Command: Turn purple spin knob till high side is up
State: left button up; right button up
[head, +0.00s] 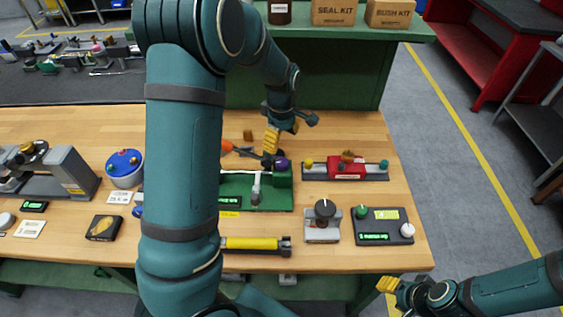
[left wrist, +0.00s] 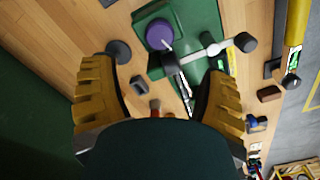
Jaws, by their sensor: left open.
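The purple knob (head: 282,163) sits at the back of the green valve fixture (head: 270,197) on the wooden bench, partly hidden by my left gripper. In the left wrist view the round purple knob (left wrist: 159,34) shows on its green base (left wrist: 190,18), beyond the fingertips. My left gripper (head: 271,146) points down beside the knob, and its yellow fingers (left wrist: 158,68) are spread with no knob between them. Which side of the knob is high I cannot tell. My right gripper (head: 389,285) is at the lower right, off the bench's front edge; its opening is unclear.
A red vise-like device (head: 346,170), a grey block with a black knob (head: 324,222) and a dark panel with green displays (head: 383,226) stand to the right. A yellow cylinder (head: 250,243) lies in front. My left arm hides much of the bench's left-middle.

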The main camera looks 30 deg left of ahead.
aim_at(282, 161)
pick_arm(q)
notch_tip(282, 161, down, 10)
jog(key=shift+d+r, duration=0.1)
dwell(0.4)
jog(key=c, duration=1.2)
